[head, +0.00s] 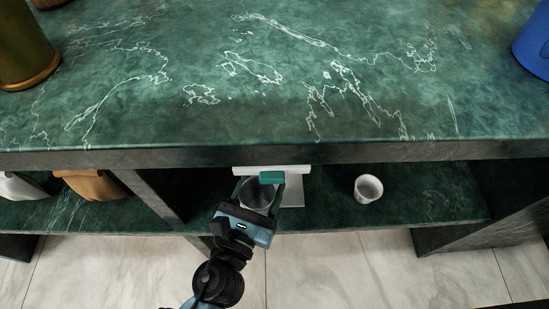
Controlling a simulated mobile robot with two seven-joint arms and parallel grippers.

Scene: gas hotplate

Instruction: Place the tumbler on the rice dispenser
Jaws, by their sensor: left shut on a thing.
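The rice dispenser (293,188) is a white, boxy thing on the lower shelf under the counter, partly hidden behind my left gripper. My left gripper (257,183) reaches into the shelf opening from below, with its fingers on either side of a grey cup-like thing, which looks like the tumbler (257,196). The gripper is shut on it, in front of the dispenser in the picture. I cannot tell whether the tumbler touches the dispenser. My right gripper is not in view.
A small white cup (368,189) stands on the shelf to the right. The counter edge (350,151) overhangs the shelf, and an upright divider (150,190) stands left. A brown vessel (95,184) is beyond it. A blue vessel (533,45) is on the countertop at right.

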